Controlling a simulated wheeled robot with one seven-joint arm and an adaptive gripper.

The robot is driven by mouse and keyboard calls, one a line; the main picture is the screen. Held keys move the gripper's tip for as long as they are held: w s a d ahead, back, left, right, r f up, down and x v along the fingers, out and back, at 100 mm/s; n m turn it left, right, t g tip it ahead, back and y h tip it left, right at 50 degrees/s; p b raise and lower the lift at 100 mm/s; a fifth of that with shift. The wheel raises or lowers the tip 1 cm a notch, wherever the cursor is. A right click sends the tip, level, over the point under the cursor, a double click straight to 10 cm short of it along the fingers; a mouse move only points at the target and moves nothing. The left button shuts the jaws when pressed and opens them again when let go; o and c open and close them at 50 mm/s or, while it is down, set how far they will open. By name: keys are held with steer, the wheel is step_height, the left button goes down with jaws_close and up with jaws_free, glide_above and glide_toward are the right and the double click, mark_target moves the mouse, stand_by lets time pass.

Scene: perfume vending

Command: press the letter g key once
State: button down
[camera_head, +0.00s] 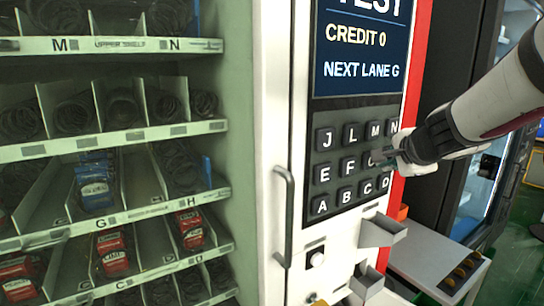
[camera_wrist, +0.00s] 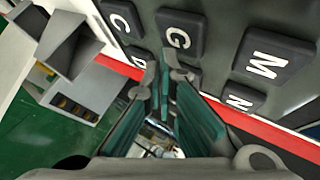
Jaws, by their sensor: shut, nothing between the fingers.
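In the head view the G key (camera_head: 374,159) is partly covered by my gripper's tips. My gripper (camera_head: 384,154) is shut and empty, coming in from the right at the keypad. In the wrist view its fingertips (camera_wrist: 160,66) appear just below the G key, over the key area between G and the row nearer the red edge. I cannot tell whether the tips touch a key. The key behind the fingers is partly hidden.
The M key (camera_wrist: 268,62), C key (camera_wrist: 120,20) and N key (camera_wrist: 240,98) surround G. The screen (camera_head: 362,50) reads "CREDIT 0" and "NEXT LANE G". A metal tray (camera_head: 383,230) juts out below the keypad. A door handle (camera_head: 285,215) stands left of it.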

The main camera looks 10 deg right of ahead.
steer(key=shift+w, duration=0.1)
steer(key=shift+w+a, duration=0.15)
steer(key=shift+w, duration=0.15)
steer(key=shift+w+a, duration=0.15)
steer(key=shift+w, duration=0.3)
stand_by(0.7)
stand_by(0.4)
steer(key=shift+s+d, duration=0.3)
steer(key=shift+s, duration=0.55)
steer(key=shift+s, duration=0.15)
steer(key=shift+s+d+b, duration=0.25)
steer(key=shift+s+d, duration=0.05)
steer(key=shift+s, duration=0.45)
steer(key=shift+s+d+b, duration=0.2)
steer(key=shift+s+d, duration=0.05)
steer(key=shift+s, duration=0.45)
steer(key=shift+s+d+b, duration=0.25)
steer(key=shift+s+d, duration=0.05)
steer(key=shift+s, duration=0.45)
stand_by(1.0)
